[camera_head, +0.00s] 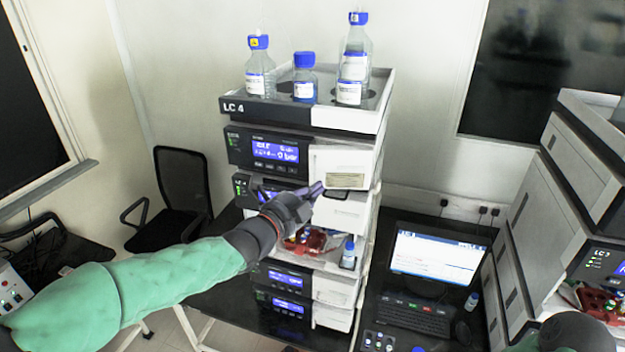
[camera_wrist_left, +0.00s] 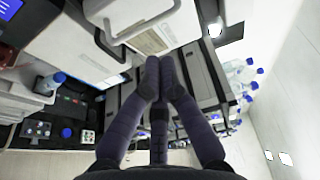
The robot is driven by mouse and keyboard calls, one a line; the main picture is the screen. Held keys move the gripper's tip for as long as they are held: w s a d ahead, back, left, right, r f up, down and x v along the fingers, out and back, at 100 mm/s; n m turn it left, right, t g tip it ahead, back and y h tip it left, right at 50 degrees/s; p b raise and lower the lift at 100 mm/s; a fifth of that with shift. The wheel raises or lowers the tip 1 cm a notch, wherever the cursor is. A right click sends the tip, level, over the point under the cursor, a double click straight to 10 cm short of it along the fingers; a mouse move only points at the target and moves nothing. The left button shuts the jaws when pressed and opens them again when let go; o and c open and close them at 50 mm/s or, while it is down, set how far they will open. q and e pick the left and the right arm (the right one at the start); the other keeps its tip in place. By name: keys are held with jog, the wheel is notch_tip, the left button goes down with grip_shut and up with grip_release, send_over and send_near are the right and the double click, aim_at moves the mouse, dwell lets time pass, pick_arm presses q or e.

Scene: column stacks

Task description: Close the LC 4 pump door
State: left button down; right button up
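The LC 4 stack (camera_head: 262,112) stands in the middle of the head view. Its upper module shows a lit blue display reading "0 bar" (camera_head: 275,152). Right of the display is a white door panel (camera_head: 338,160) with a beige label; the labelled panel also shows in the left wrist view (camera_wrist_left: 150,42). I cannot tell whether it stands slightly ajar. My left gripper (camera_head: 318,187) has its fingertips together at the panel's lower left; contact is unclear. It holds nothing visible. My right gripper (camera_head: 575,332) is a dark shape at the lower right, its fingers hidden.
Blue-capped bottles (camera_head: 354,60) stand on the stack's top tray. Lower, an open bay holds red parts (camera_head: 305,241) and a small bottle (camera_head: 348,254). The LC 3 stack (camera_head: 545,190) is at far right, a chair (camera_head: 183,180) at left.

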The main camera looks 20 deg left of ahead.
pick_arm(q)
jog(key=shift+w+a+p, duration=0.2)
jog(key=shift+w+a, duration=0.05)
jog(key=shift+w, duration=0.25)
jog(key=shift+w+a+p, duration=0.15)
jog(key=shift+w+a, duration=0.05)
jog(key=shift+w, duration=0.25)
jog(key=w+a+b, duration=0.1)
jog(key=w+b, duration=0.1)
jog(key=b, duration=0.1)
jog(key=w+a+b, duration=0.1)
jog(key=w, duration=0.1)
jog(key=shift+a, duration=0.35)
jog(key=shift+b, duration=0.3)
